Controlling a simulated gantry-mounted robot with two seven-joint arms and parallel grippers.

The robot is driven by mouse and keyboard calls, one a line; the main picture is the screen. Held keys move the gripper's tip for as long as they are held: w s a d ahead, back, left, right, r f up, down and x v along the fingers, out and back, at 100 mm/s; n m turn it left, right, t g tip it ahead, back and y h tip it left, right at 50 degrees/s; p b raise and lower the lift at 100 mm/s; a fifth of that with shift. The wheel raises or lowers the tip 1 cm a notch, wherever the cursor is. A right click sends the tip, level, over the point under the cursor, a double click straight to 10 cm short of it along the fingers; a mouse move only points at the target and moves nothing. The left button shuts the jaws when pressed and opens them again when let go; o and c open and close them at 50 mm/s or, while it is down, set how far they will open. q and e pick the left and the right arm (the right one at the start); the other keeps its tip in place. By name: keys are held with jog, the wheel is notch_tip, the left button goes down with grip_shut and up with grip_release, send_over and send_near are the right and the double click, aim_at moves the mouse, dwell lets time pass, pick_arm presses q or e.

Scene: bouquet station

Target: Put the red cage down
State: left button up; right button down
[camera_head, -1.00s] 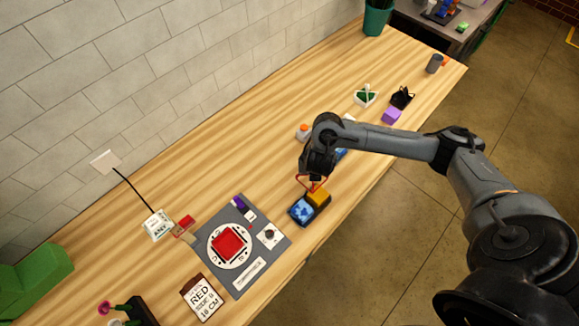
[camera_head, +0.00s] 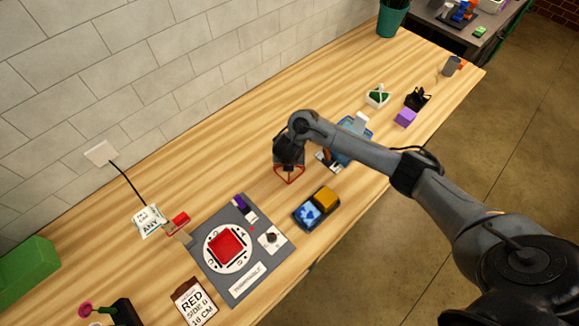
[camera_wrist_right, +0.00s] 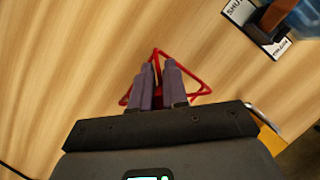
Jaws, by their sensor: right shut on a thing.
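The red cage (camera_head: 289,182) is an open wire frame, triangular in outline. My right gripper (camera_head: 289,168) is shut on it from above, over bare wood. In the right wrist view the fingers of the gripper (camera_wrist_right: 159,75) come together inside the outline of the red cage (camera_wrist_right: 188,73), and parts of the wire are hidden behind them. I cannot tell whether the cage touches the table or hangs just above it. My left gripper is not in view.
A black device with a blue screen and yellow block (camera_head: 316,209) lies in front of the cage. A grey mat (camera_head: 212,222) with a red square is to the left. A blue tray (camera_head: 366,133) is to the right. Wood (camera_head: 235,170) toward the wall is clear.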

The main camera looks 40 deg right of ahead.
notch_tip(320, 180, down, 3)
jog(key=shift+s+f+b, duration=0.1)
jog(key=shift+f+b, duration=0.05)
jog(key=shift+b, duration=0.25)
jog(key=shift+f, duration=0.15)
jog(key=c, duration=1.1)
grip_release()
jog(key=shift+c, duration=0.2)
